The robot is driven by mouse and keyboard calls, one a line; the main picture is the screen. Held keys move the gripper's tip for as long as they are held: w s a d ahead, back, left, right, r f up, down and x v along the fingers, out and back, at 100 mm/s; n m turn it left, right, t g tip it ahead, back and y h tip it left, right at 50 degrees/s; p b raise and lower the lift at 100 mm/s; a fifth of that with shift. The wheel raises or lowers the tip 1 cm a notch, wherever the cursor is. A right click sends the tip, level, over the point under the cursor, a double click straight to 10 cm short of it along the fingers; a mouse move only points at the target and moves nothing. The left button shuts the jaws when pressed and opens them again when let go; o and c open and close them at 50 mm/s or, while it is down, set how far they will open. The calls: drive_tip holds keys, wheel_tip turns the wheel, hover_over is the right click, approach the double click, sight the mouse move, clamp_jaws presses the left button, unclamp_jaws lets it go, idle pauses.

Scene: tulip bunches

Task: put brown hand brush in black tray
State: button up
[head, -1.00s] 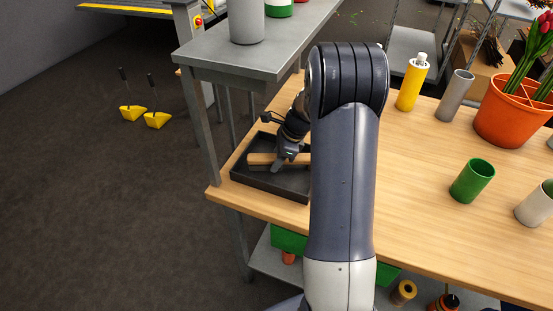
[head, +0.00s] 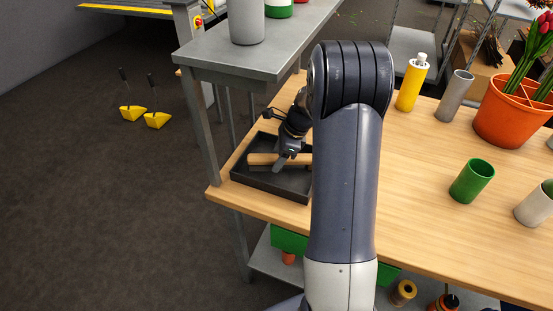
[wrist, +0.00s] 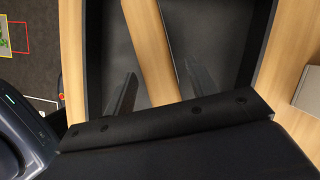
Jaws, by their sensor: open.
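The brown hand brush (head: 262,159) lies inside the black tray (head: 268,187), its wooden back lengthwise across the tray in the head view. In the wrist view the brush (wrist: 150,50) runs between the two fingers, with a dark strip along its right side. My gripper (head: 282,164) is down at the tray, over the brush. In the wrist view my gripper (wrist: 160,90) is open, one finger on each side of the brush, with a gap visible at the left finger. The tray wall (wrist: 250,45) shows at the right. My arm hides the tray's right end in the head view.
The tray sits at the left end of the wooden table (head: 415,200), beside a grey shelf (head: 250,60) and its post. A green cup (head: 472,181), yellow bottle (head: 411,84), grey cylinder (head: 455,96) and orange pot (head: 510,115) stand to the right.

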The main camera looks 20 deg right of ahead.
drive_tip(key=v, duration=1)
drive_tip(key=shift+d+r+p, duration=0.1)
drive_tip(key=shift+r+p, duration=0.2)
drive_tip(key=shift+r, duration=0.05)
drive_tip(key=x, duration=1.2)
drive_tip(key=shift+s+f+b, duration=0.1)
drive_tip(key=shift+f+b, duration=0.2)
drive_tip(key=shift+b, duration=0.1)
drive_tip(key=shift+r, duration=2)
drive_tip(key=shift+f, duration=0.1)
